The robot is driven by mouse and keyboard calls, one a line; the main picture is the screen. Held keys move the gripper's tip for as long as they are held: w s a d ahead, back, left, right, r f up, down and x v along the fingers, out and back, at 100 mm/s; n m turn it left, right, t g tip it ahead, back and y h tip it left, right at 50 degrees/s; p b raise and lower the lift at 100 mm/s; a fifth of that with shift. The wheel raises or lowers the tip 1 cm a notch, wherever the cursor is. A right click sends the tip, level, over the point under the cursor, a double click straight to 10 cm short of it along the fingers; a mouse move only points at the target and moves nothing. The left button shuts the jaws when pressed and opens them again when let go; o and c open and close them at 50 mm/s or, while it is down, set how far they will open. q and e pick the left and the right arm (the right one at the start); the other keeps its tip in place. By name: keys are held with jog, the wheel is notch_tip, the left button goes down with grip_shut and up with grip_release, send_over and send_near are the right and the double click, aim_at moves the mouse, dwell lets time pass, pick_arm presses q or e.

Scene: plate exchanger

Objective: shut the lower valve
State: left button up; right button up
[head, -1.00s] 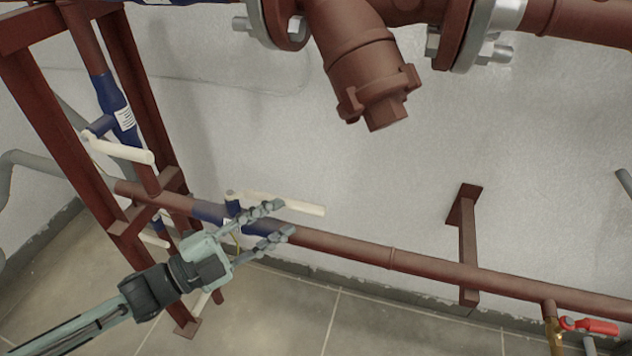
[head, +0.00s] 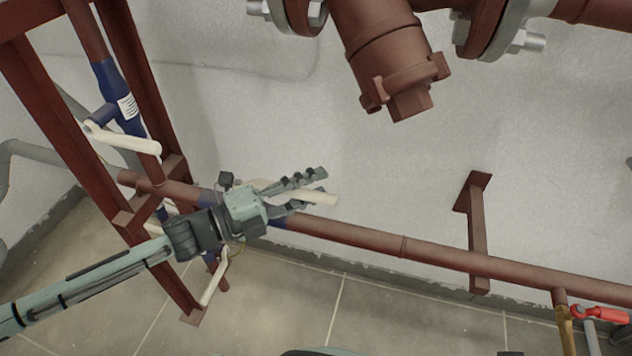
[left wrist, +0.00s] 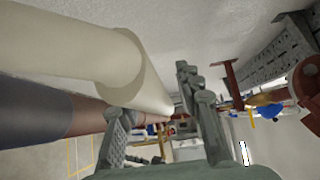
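A valve with a blue body (head: 271,217) sits on the low horizontal red-brown pipe. Its long cream handle (head: 322,199) lies roughly along the pipe; my gripper covers much of the valve. My left gripper (head: 316,184) is open at the handle, fingers pointing right, with the handle's end showing just past the fingers. In the left wrist view, the handle (left wrist: 75,48) looms large at upper left and runs towards the gap between the spread fingers (left wrist: 153,92). I cannot tell whether they touch it. My right gripper is not in view.
Another blue valve (head: 118,98) with a cream handle (head: 126,138) is on the upright pipe at left, inside a red-brown frame (head: 52,125). A large flanged fitting (head: 385,50) hangs above. A red-handled tap (head: 598,315) is at lower right. A wall bracket (head: 477,240) stands behind the pipe.

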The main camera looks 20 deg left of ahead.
pick_arm(q)
jog(key=shift+w+d, duration=0.35)
jog(key=shift+d, duration=0.05)
jog(key=shift+c, duration=0.2)
grip_shut()
